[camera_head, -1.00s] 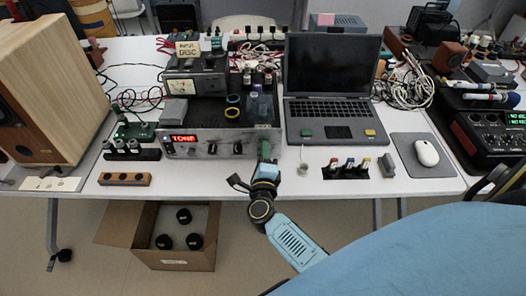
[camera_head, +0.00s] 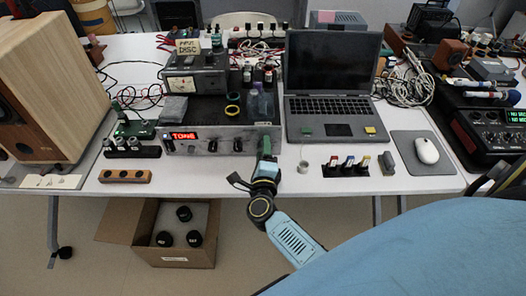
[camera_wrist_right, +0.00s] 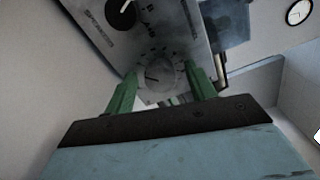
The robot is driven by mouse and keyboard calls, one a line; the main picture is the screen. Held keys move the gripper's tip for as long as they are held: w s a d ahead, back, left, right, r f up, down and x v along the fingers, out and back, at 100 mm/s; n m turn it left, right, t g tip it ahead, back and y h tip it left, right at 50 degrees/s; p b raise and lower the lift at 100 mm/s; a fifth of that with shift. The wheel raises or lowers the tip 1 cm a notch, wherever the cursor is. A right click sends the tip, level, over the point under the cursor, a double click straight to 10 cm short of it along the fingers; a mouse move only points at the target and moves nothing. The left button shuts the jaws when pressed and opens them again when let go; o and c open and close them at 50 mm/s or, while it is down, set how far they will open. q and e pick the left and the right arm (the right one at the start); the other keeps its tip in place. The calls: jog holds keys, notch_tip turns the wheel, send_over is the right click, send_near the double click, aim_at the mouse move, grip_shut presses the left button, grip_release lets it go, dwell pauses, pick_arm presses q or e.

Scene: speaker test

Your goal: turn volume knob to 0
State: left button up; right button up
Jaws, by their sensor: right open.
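The amplifier (camera_head: 222,144) stands on the table with a silver front panel, a lit red display and several dark knobs. My right gripper (camera_head: 267,149) is at the right end of this panel. In the right wrist view, my right gripper (camera_wrist_right: 160,82) is open, with one green finger on either side of a round, pale knob (camera_wrist_right: 160,72) that has a dial scale around it. I cannot tell whether the fingers touch it. A dark knob (camera_wrist_right: 121,12) with a white pointer shows higher on the panel. The left gripper is out of view.
A laptop (camera_head: 333,103) stands right of the amplifier. A speaker cabinet (camera_head: 50,85) is at the left, and a wooden block (camera_head: 125,176) lies near the front edge. An open cardboard box (camera_head: 178,254) is on the floor under the table.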

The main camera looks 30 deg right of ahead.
jog(key=v, duration=1.3)
jog(key=shift+a, duration=0.15)
jog(key=s+a+f+n+g+y, duration=0.2)
jog(key=s+f+n+y, duration=0.15)
jog(key=f+n, duration=0.45)
jog(key=s+a+f+n+g+y, duration=0.1)
jog(key=s+f+n+y, duration=0.25)
jog(key=f+n, duration=0.45)
jog(key=s+a+f+n+g+y, duration=0.25)
jog(key=s+f+n, duration=0.2)
jog(key=f, duration=0.65)
jog(key=s+d+f+n+g, duration=0.3)
jog(key=s, duration=0.4)
jog(key=s+d+f+n+g, duration=0.3)
jog(key=s+d+f, duration=0.1)
jog(key=s, duration=0.3)
jog(key=s+d+f+n+g, duration=0.3)
jog(key=s+d+f, duration=0.1)
jog(key=s, duration=0.4)
jog(key=shift+h, duration=0.35)
